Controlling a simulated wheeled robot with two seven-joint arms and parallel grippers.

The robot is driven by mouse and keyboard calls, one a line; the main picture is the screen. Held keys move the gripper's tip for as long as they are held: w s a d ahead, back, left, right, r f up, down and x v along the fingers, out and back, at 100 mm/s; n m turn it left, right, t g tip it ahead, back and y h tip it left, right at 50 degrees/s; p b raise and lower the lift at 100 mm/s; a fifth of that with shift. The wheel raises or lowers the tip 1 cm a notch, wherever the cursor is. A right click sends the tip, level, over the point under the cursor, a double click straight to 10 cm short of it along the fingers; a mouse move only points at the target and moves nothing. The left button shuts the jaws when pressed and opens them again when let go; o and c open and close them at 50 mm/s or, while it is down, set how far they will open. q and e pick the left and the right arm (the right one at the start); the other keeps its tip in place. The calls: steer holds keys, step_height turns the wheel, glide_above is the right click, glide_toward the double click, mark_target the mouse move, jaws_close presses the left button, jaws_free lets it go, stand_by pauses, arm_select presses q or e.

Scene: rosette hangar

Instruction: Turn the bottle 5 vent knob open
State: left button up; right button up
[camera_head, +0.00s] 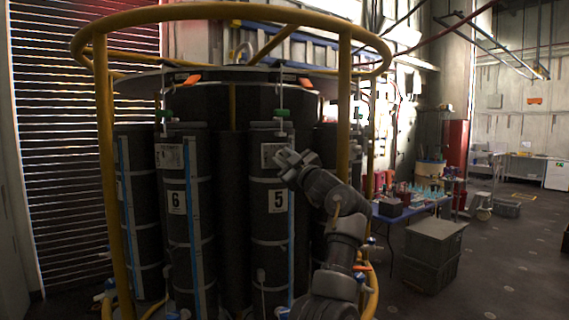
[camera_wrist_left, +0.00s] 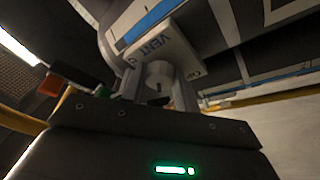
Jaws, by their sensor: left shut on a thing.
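Bottle 5 (camera_head: 268,225) is a tall dark cylinder in the rosette with a white "5" label (camera_head: 278,201). My left gripper (camera_head: 285,158) is at its upper front, by a small plate, in the head view. In the left wrist view, a pale plate marked "VENT" (camera_wrist_left: 158,47) faces me. The round vent knob (camera_wrist_left: 158,73) sits below the lettering, between the two fingers of my left gripper (camera_wrist_left: 158,88), which is shut on it. In the head view the knob is hidden behind the gripper. My right gripper is not in view.
A yellow tubular frame (camera_head: 104,170) with a top ring surrounds the bottles, and one post (camera_head: 344,110) stands right of bottle 5. Bottle 6 (camera_head: 187,245) is to the left. A blue table (camera_head: 405,212) with small items and a grey crate (camera_head: 432,245) stand right. Floor is open beyond.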

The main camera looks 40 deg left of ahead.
arm_select(q)
steer(key=n, duration=0.1)
steer(key=n+g, duration=0.1)
steer(key=n, duration=0.1)
steer(key=shift+w+d+r+g, duration=0.1)
steer(key=shift+r+g, duration=0.05)
steer(key=shift+g, duration=0.15)
steer(key=shift+n+g+h+p, duration=0.6)
steer(key=shift+n+p, duration=0.15)
steer(key=shift+n, duration=1.25)
steer(key=o, duration=1)
steer(key=shift+d+f+b, duration=0.2)
steer(key=shift+d+b, duration=0.15)
steer(key=shift+r+b+v, duration=0.2)
steer(key=shift+b+v, duration=2.2)
steer(key=shift+v, duration=2.65)
